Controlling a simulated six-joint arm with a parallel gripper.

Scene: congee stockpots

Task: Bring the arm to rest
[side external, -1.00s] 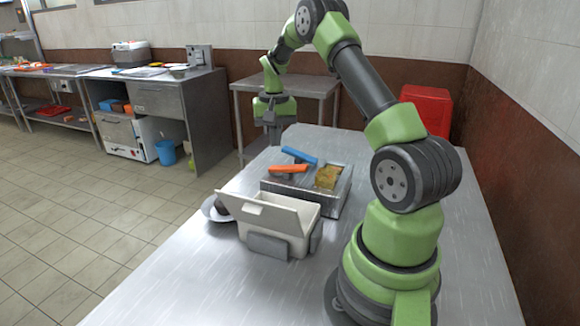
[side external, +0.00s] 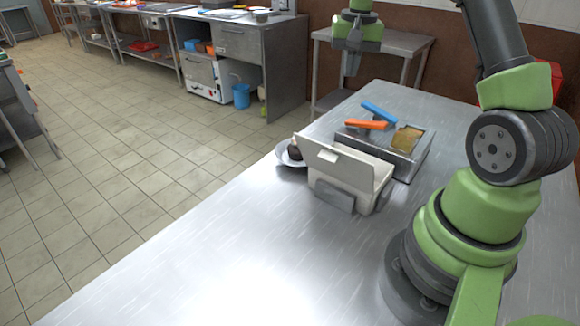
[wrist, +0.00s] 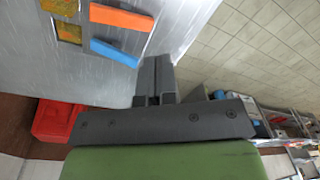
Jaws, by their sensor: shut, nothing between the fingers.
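My gripper (side external: 350,62) hangs over the far end of the steel worktop (side external: 240,235), pointing down, in the side view. Its fingers are together and empty; they also show together in the wrist view (wrist: 155,62). It is apart from everything on the worktop. The grey metal tray (side external: 410,160) nearer the camera holds a golden-brown piece (side external: 407,139). An orange-handled tool (side external: 366,125) and a blue-handled tool (side external: 380,112) lie at it. In the wrist view the orange (wrist: 121,17) and blue (wrist: 115,52) handles lie at the upper left.
A white box (side external: 343,178) with its lid raised stands in front of the tray. A small plate (side external: 285,158) with a dark item is beside it. A steel side table (side external: 400,43) stands behind. A red box (wrist: 62,121) shows in the wrist view. The near worktop is clear.

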